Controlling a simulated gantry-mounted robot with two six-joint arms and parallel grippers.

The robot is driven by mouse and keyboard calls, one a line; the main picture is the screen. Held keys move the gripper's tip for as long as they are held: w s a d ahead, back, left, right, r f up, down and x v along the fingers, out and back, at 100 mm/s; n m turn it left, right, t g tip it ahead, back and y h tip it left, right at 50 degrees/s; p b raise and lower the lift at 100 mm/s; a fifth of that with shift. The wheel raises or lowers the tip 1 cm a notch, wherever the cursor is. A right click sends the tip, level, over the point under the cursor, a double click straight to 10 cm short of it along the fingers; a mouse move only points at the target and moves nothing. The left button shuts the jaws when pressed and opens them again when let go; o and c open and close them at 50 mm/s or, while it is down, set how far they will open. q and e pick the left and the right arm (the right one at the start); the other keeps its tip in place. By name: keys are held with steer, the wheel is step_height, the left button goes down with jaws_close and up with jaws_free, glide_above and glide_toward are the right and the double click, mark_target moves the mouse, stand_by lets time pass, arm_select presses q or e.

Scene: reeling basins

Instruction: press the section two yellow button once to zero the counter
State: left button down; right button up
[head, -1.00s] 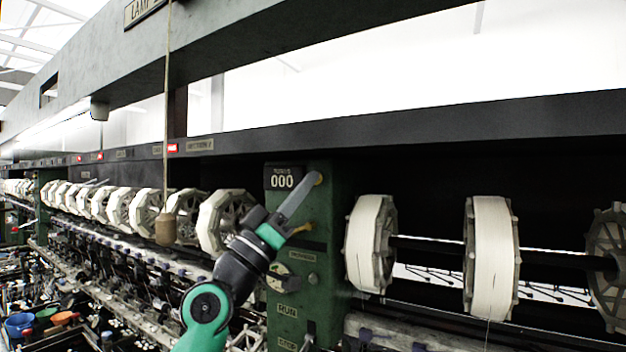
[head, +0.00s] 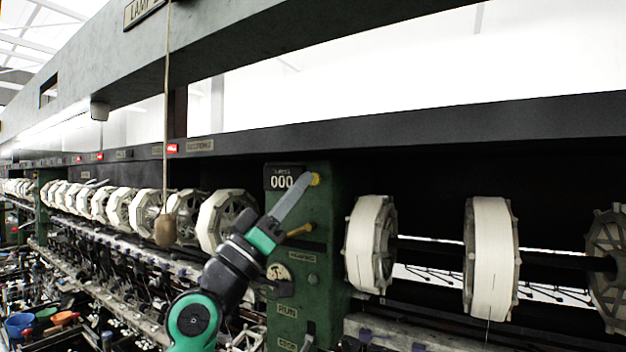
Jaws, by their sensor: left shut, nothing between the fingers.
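The yellow button (head: 316,180) sits on the green post (head: 325,235), just right of the counter (head: 281,179), which reads 000. My left gripper (head: 304,178) is shut and empty. Its fingertips are just left of and below the button, overlapping the counter's right edge in the picture. A small gap seems to show between tip and button; I cannot tell the depth. My right gripper is not in view.
A brass lever (head: 300,230) sticks out of the post beside my left gripper. White reels (head: 491,245) stand right of the post, and more line up on the left. A wooden pull (head: 165,230) hangs on a cord at left.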

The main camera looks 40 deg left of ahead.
arm_select(q)
steer(key=s, duration=0.4)
steer(key=shift+s+d, duration=0.35)
steer(key=shift+d, duration=0.05)
stand_by(0.5)
